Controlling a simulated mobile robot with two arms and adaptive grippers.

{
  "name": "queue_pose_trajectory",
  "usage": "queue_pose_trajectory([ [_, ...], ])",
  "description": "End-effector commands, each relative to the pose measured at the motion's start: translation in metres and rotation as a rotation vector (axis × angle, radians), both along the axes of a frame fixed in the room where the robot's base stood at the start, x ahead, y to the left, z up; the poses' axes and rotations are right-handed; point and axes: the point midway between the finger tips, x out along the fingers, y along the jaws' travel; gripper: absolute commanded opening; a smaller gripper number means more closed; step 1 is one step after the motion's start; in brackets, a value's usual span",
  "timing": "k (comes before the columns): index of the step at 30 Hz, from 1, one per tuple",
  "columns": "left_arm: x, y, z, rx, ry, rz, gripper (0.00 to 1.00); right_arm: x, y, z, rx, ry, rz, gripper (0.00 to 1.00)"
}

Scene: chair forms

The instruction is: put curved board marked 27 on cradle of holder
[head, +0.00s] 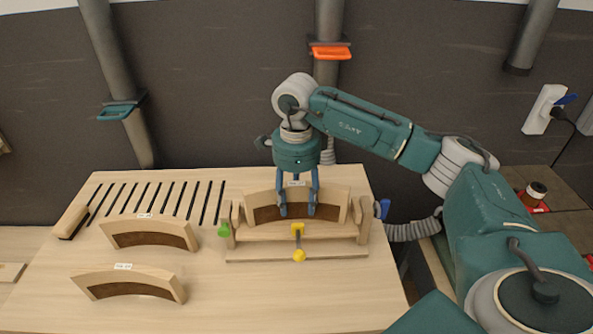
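A pale curved board (263,204) with a dark inner face stands arched in the wooden holder (340,254). Its small label is partly hidden by my gripper, and I cannot read its number. My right gripper (297,210) is above this board, with two blue fingers reaching down in front of its face. Anything behind the board is hidden, so I cannot tell whether it is gripped, or whether the board rests fully on the cradle. Two similar curved boards lie to the left, one further back (149,232) and one nearer (128,282); their labels are too small to read. My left gripper is not in view.
The holder has a green knob (223,230), a yellow clamp handle (298,254) and a blue knob (382,208). A slotted rack (152,201) is at the table's back left. The table (225,300) is clear at the front middle.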

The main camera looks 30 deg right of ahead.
Motion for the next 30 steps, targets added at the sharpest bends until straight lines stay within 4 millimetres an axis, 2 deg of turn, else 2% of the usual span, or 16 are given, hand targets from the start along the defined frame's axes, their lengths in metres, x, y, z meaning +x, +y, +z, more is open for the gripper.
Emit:
queue_pose_trajectory([
  [1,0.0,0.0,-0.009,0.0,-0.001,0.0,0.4,0.003,0.0,0.01,0.001,-0.012,-0.001,0.45],
  [8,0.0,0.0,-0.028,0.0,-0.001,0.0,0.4,0.005,0.0,0.068,0.002,-0.02,-0.003,0.45],
  [10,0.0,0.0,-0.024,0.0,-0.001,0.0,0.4,0.005,-0.001,0.086,0.0,-0.02,-0.004,0.45],
  [14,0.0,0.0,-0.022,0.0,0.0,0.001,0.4,0.004,-0.001,0.106,-0.001,-0.018,-0.005,0.45],
  [20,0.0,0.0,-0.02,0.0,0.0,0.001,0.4,0.004,-0.001,0.12,0.0,-0.018,-0.005,0.45],
  [30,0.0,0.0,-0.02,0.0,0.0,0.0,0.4,0.004,-0.001,0.122,0.0,-0.017,-0.005,0.45],
])
